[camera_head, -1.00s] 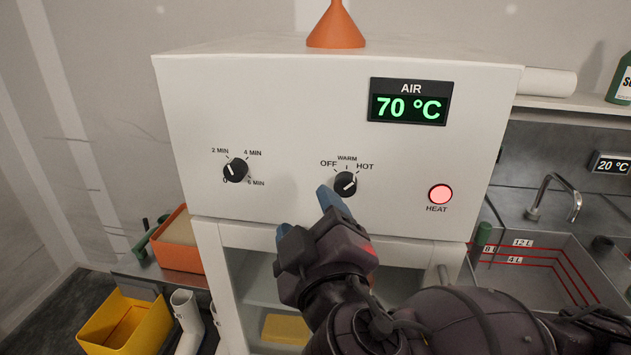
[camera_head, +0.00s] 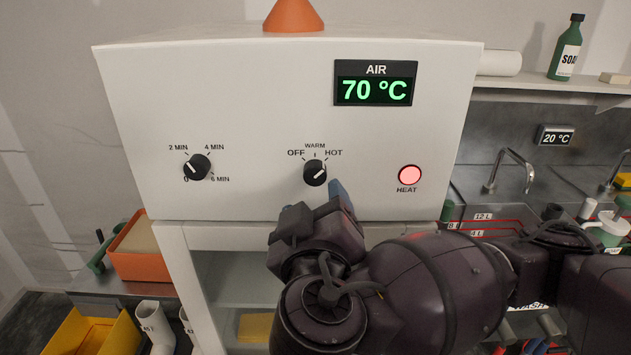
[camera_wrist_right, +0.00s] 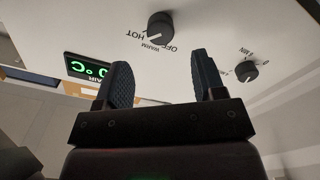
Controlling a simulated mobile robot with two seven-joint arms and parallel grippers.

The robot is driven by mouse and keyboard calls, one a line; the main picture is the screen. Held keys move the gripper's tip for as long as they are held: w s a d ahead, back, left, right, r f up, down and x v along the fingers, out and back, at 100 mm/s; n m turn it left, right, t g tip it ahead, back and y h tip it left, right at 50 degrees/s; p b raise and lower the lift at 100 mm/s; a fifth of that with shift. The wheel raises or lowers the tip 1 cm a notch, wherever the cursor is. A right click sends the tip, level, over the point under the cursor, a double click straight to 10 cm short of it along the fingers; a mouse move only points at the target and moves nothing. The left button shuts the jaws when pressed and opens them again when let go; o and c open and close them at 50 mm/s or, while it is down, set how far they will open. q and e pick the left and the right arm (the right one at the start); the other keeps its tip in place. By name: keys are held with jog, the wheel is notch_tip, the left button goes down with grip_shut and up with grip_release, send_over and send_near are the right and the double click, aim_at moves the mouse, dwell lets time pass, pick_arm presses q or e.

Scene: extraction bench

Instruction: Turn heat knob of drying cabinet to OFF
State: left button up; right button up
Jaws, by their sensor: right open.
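The white drying cabinet (camera_head: 265,120) fills the middle of the head view. Its black heat knob (camera_head: 315,172) has OFF, WARM and HOT marks, and its white pointer faces upper right, toward HOT. The display (camera_head: 375,83) reads 70 °C, and the HEAT lamp (camera_head: 409,175) glows pinkish red. My right gripper (camera_head: 330,198) is just below the knob, partly hidden by its own wrist; one blue fingertip shows. In the right wrist view, the open, empty fingers (camera_wrist_right: 162,82) point toward the knob (camera_wrist_right: 160,26), which is beyond the tips and apart from them. My left gripper is out of view.
A timer knob (camera_head: 197,167) sits left of the heat knob on the same panel. An orange funnel (camera_head: 293,17) stands on top of the cabinet. A sink with a tap (camera_head: 512,165) is at the right, and an orange bin (camera_head: 140,255) at the left.

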aim_at(315, 177)
jog(key=w, duration=0.6)
jog(key=shift+w, duration=0.6)
jog(key=shift+c, duration=0.5)
jog(key=c, duration=0.8)
